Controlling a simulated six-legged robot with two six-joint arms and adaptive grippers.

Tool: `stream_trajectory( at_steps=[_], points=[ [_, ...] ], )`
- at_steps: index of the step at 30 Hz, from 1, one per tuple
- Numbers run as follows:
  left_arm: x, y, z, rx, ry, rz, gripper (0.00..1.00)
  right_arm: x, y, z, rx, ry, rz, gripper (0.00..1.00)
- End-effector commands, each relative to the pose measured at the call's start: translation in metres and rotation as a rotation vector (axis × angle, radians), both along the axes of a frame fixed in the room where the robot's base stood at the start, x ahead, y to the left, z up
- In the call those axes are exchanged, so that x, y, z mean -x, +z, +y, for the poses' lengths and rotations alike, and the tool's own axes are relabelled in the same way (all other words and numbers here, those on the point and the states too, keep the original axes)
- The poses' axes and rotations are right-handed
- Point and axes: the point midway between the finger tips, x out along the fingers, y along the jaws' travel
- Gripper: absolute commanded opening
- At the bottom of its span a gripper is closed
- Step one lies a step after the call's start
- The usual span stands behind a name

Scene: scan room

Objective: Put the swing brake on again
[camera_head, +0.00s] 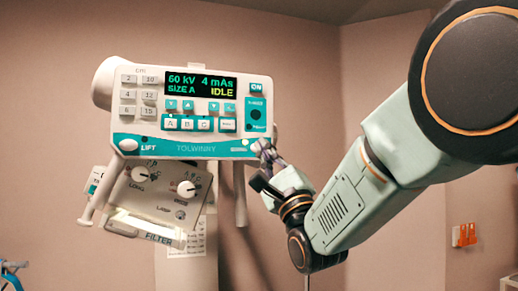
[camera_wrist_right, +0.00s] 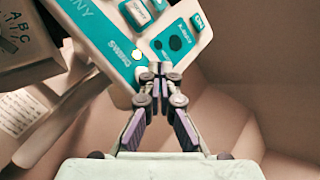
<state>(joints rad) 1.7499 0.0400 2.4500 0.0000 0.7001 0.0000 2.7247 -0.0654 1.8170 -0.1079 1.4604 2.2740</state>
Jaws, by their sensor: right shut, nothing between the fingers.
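The white and teal control panel (camera_head: 190,147) of the x-ray unit faces me, and its display reads 60 kV, 4 mAs, SIZE A, IDLE. My right gripper (camera_head: 263,150) is shut and empty at the panel's lower right corner. In the right wrist view my gripper's fingertips (camera_wrist_right: 157,72) are together at the teal strip's end. A small bright light (camera_wrist_right: 137,54) shows beside a white label there, which I cannot read surely. The swing brake is not clearly visible; the fingers cover part of that corner. My left gripper is out of view.
A white knob (camera_head: 128,145) marked LIFT is at the panel's lower left. Below hangs a grey collimator box (camera_head: 160,190) with dials and a FILTER ledge. Handles stick down on both sides. An orange wall box (camera_head: 465,235) is at right.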

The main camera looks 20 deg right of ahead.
Motion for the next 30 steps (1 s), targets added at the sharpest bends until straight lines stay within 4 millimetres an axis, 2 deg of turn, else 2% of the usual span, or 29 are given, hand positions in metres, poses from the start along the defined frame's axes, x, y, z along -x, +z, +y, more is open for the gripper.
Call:
stream_trajectory(
  at_steps=[30],
  points=[
    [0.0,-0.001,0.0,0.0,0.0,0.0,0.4,-0.011,0.0,0.0,0.0,0.0,0.0,0.0]
  ],
)
